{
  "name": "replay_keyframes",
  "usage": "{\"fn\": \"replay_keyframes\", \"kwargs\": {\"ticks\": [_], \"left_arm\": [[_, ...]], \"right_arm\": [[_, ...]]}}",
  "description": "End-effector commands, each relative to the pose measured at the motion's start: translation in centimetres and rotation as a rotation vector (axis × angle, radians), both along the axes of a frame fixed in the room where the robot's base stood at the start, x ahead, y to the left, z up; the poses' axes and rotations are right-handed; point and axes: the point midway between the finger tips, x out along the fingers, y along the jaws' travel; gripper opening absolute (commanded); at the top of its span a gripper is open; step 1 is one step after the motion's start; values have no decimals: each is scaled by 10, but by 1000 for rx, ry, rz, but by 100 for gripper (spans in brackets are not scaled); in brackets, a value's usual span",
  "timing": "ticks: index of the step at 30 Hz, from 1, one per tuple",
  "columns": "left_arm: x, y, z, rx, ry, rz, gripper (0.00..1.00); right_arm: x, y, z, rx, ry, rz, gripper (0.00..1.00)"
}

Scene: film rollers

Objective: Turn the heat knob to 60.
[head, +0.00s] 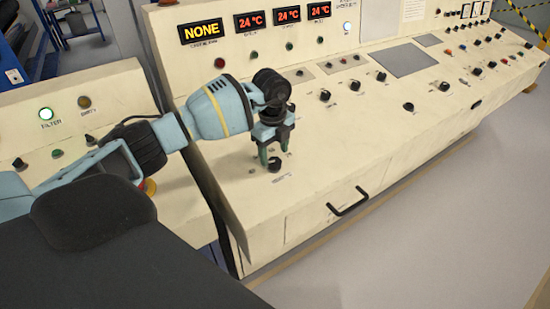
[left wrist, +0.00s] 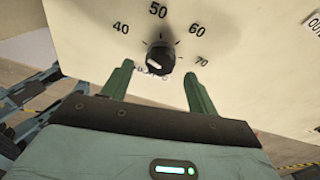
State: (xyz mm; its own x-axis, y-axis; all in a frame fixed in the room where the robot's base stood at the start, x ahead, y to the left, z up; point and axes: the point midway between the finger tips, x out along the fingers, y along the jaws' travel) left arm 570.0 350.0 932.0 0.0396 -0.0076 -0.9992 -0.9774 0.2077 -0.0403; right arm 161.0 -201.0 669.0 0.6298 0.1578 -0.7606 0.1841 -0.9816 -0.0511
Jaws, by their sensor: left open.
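The heat knob (left wrist: 160,58) is black and round on the cream panel, with 40, 50, 60 and 70 printed around it in the left wrist view. Its pale mark seems to point up, near the 50 side; the exact reading is hard to tell. My left gripper (left wrist: 158,69) is open, with one green finger on each side of the knob's lower part, apparently apart from it. In the head view my left gripper (head: 268,156) is above the dark knob (head: 274,165), pointing down at the panel. My right gripper is not in view.
The sloping console (head: 330,185) has several other knobs to the right and a black handle (head: 348,202) on its front. A second panel (head: 70,110) stands at left. Grey floor is clear at lower right.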

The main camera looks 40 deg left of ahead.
Motion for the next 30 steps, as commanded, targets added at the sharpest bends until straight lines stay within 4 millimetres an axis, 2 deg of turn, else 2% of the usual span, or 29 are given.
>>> {"fn": "replay_keyframes", "kwargs": {"ticks": [1, 6, 18, 28, 30], "left_arm": [[0, 0, -8, 0, 2, -1, 59], [1, -1, -25, -2, 0, -1, 59], [2, -1, -31, -1, -2, -2, 58], [2, -1, -31, -1, -2, -2, 15], [2, -1, -31, -1, -2, -2, 14]], "right_arm": [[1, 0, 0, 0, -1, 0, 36], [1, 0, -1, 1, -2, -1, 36], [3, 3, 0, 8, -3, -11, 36], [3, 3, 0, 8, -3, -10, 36], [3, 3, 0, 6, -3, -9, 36]]}}
